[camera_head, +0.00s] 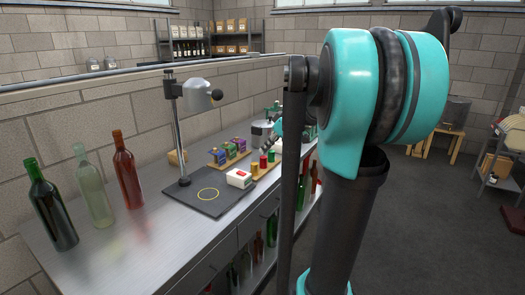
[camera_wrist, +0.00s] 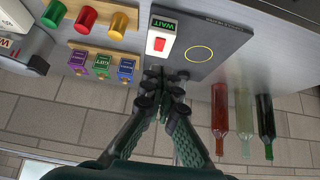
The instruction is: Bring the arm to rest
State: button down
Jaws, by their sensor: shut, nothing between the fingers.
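My gripper (camera_wrist: 165,80) is shut and empty in the wrist view, its dark fingertips together. In that picture the fingertips show just below a white box (camera_wrist: 161,50) with a red button and a green "WAIT" display. I cannot tell whether they touch anything. In the head view my teal and black arm fills the right middle, and the gripper is mostly hidden behind it.
A grey post stand (camera_head: 179,130) rises from the plate. Green, clear and red bottles (camera_head: 127,175) stand at the bench's left. Coloured capsules (camera_wrist: 87,18) and small labelled blocks (camera_wrist: 102,65) sit in wooden racks.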

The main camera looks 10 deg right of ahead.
jog(key=s+a+f+m+g+h, duration=0.1)
jog(key=s+f+m+h, duration=0.4)
jog(key=s+f, duration=1.9)
jog(key=a+m, duration=0.1)
jog(key=m, duration=0.3)
jog(key=shift+s, duration=0.4)
jog(key=shift+a, duration=0.15)
